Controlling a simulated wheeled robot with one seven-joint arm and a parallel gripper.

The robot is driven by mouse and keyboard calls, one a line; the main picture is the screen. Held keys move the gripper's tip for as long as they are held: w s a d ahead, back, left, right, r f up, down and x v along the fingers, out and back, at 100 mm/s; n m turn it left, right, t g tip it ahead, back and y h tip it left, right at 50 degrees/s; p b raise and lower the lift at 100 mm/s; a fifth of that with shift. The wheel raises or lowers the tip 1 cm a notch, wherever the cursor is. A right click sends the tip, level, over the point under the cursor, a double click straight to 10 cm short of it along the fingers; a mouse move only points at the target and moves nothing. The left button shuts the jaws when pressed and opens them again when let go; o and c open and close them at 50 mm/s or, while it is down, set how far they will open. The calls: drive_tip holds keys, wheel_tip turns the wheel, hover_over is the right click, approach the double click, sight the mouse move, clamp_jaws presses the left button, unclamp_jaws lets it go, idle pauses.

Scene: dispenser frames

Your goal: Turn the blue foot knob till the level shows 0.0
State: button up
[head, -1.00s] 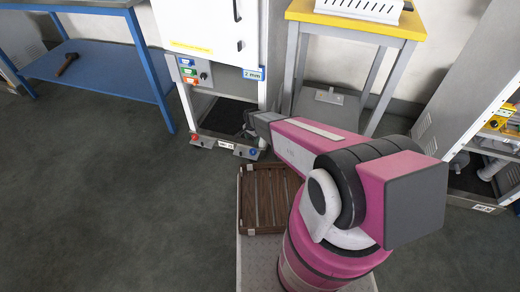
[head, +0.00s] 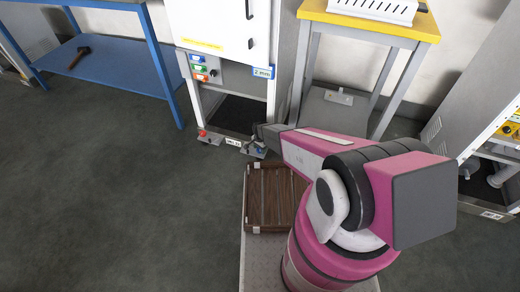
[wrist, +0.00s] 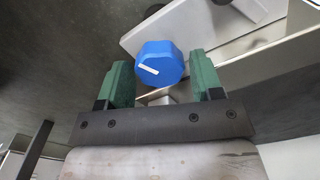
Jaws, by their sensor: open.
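The blue foot knob (wrist: 158,63) shows in the wrist view as a faceted blue cap with a white pointer mark. My gripper (wrist: 160,76) is open, its two green fingers on either side of the knob with a visible gap at each side. In the head view my gripper (head: 257,142) is low at the front right foot of the white cabinet (head: 212,18), largely covering the blue knob. A blue-edged plate (head: 263,72) on the cabinet reads "2 mm". A small white label (head: 233,142) between the feet is too small to read.
A red knob (head: 202,132) sits on the front left foot. A wooden crate (head: 270,226) lies close below my arm. A yellow-topped table (head: 420,30) stands to the right, a blue bench (head: 110,85) to the left. The floor at left is clear.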

drive_tip(key=c, duration=0.6)
drive_tip(key=shift+n, duration=2.2)
drive_tip(key=shift+c, duration=0.2)
drive_tip(key=o, duration=0.6)
drive_tip(key=shift+o, duration=0.2)
drive_tip(key=shift+r, duration=0.1)
wheel_tip(320, 180, up, 11)
drive_tip(key=shift+f, duration=0.2)
